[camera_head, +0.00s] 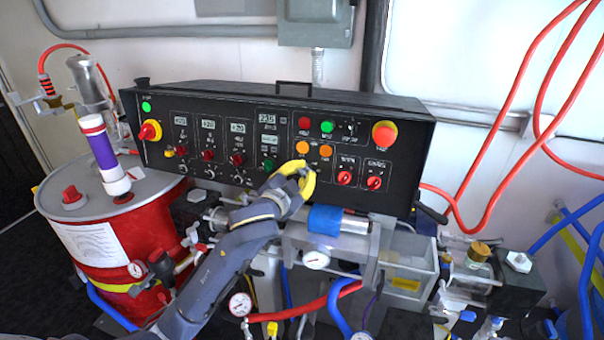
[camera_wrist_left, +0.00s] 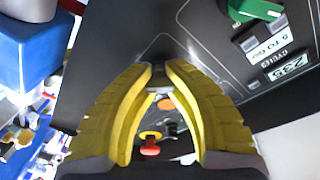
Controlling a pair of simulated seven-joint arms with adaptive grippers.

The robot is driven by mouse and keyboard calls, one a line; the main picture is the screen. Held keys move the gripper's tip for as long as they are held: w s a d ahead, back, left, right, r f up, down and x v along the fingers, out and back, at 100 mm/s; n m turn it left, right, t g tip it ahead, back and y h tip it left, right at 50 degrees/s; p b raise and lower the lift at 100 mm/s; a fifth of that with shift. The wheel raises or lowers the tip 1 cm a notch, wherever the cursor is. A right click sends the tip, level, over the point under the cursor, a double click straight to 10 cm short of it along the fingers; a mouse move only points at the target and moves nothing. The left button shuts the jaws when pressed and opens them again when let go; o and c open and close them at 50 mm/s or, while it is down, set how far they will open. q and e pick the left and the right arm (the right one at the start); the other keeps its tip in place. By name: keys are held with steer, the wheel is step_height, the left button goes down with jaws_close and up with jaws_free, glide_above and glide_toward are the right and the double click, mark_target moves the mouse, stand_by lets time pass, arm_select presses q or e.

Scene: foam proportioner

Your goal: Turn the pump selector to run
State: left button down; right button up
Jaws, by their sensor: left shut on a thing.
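The black control panel (camera_head: 214,150) stands across the middle of the head view. My left gripper (camera_head: 300,178) reaches its lower middle from below, yellow fingers against the panel face, right of a green knob (camera_head: 268,165). Its fingertips (camera_wrist_left: 159,70) are close together in the left wrist view, shut on a small part of the panel, which I take to be the pump selector. The fingers hide that part, so I cannot tell which way it points. The green knob shows at upper right in the wrist view (camera_wrist_left: 254,9). My right gripper is not in view.
Orange buttons (camera_head: 325,151) sit just above right of the fingers, and red knobs (camera_head: 343,178) further right. A red emergency button (camera_head: 384,133) is near the panel's right end. A blue-wrapped cylinder (camera_head: 325,219) lies below, and a red drum (camera_head: 112,243) stands left.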

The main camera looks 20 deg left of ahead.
arm_select(q)
steer(key=shift+r, duration=0.35)
steer(key=c, duration=1.5)
jaws_free()
steer(key=shift+d, duration=0.15)
steer(key=o, duration=0.4)
steer(key=shift+f, duration=0.2)
steer(key=s, duration=0.7)
steer(key=shift+s+a+r, duration=0.2)
steer(key=shift+s+a, duration=0.05)
